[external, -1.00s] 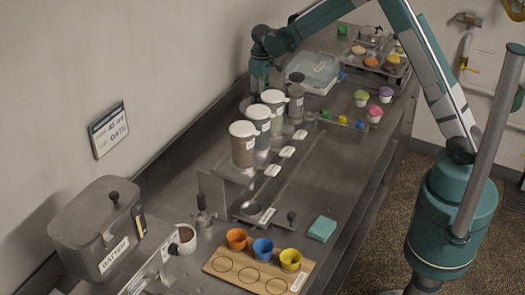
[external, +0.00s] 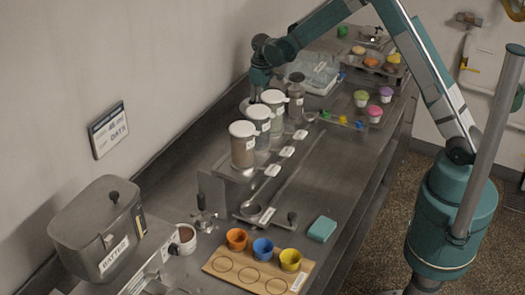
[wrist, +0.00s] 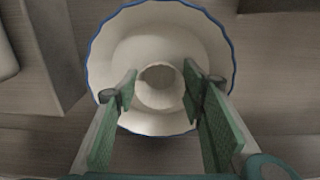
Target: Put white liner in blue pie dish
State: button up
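The blue pie dish (wrist: 222,45) is a round, pale dish with a wavy blue rim, and it fills the middle of the wrist view. The white liner (wrist: 160,92) shows as a small round cup over the dish's middle. My gripper (wrist: 160,80) points down over the dish, with one green-padded finger on each side of the liner. The fingertips look very close to the liner's sides; I cannot tell whether they touch it or whether it rests on the dish floor. In the external view my gripper (external: 256,97) is low behind the canisters, which hide most of the dish.
White-lidded canisters (external: 243,150) stand just in front of my gripper. A clear box (external: 315,72) is to its right. Orange, blue and yellow cups (external: 262,247) stand on a wooden board at the front, near a teal sponge (external: 322,229). The counter's middle right is clear.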

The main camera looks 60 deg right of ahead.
jog(key=shift+o, duration=1)
jog(key=shift+r, duration=0.25)
notch_tip(320, 180, up, 12)
dwell(0.6)
